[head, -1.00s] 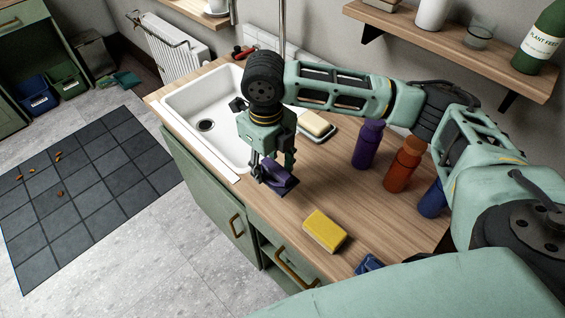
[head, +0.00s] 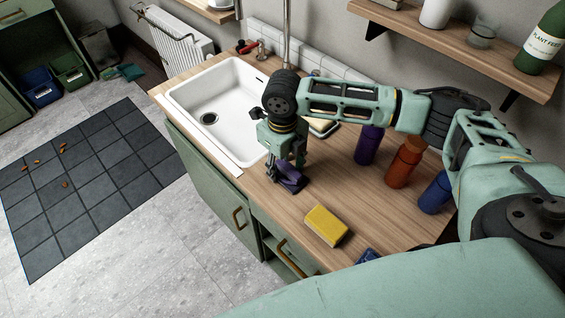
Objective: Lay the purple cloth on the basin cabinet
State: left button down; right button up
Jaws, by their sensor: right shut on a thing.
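The purple cloth (head: 291,180) is a small, dark, bunched piece at the front of the wooden top of the basin cabinet (head: 330,185), to the right of the white basin. My right gripper (head: 283,174) points down and is shut on the cloth, low over the wooden top. The cloth's lower part seems to touch the top, though the fingers partly hide it. My left gripper is not in view.
A yellow sponge (head: 326,226) lies to the right of the cloth. Purple (head: 367,146), orange (head: 403,163) and blue (head: 435,193) bottles stand behind it. The white basin (head: 222,110) is left of the gripper. A soap dish (head: 323,128) is partly hidden behind my arm.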

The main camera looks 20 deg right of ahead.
aim_at(283, 164)
jog(key=o, duration=1.2)
jog(key=shift+r, duration=0.1)
notch_tip(283, 164, up, 12)
jog(key=shift+r+b, duration=0.1)
jog(key=shift+b, duration=0.65)
